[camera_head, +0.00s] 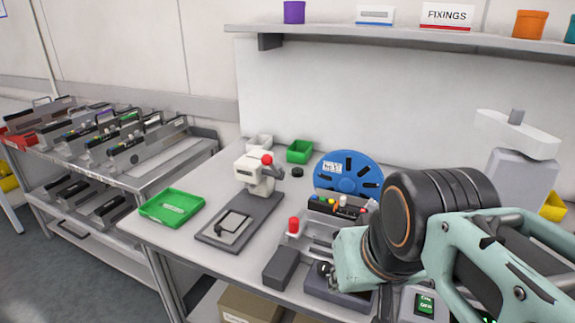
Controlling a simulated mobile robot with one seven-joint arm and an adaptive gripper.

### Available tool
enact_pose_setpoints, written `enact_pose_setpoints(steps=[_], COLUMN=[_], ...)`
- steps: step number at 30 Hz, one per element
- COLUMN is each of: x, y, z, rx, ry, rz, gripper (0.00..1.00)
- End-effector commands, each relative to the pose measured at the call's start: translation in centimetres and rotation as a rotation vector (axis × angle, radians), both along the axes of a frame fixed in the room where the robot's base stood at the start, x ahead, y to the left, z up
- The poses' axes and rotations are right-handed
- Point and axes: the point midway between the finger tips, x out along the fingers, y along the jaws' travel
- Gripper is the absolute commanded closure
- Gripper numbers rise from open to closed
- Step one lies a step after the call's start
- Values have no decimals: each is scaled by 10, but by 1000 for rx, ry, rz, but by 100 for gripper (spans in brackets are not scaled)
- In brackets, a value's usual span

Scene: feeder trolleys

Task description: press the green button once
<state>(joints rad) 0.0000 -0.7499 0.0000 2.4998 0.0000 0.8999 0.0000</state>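A small grey box at the bottom edge, right of centre, carries a green panel (425,305) with small pale writing. I cannot tell whether this panel is a button or a display, and no other clear green button shows. My arm's mint-green links and black joint fill the right foreground and cover part of the bench beside the box. My gripper's fingers cannot be made out.
The bench (215,160) holds a green tray (172,207), a white press with a red knob (267,159), a blue reel (349,175), and a red knob (294,225). A loaded trolley (190,160) stands left. A shelf (350,36) runs above.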

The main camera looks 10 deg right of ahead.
Motion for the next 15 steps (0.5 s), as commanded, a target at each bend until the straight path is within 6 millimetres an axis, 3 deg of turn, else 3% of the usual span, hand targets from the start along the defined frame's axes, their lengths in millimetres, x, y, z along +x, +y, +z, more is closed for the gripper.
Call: enact_pose_setpoints(steps=[6, 15], x=[0, 0], y=[0, 0], z=[0, 0], rx=[0, 0], ry=[0, 0], rz=[0, 0], gripper=[100, 100])
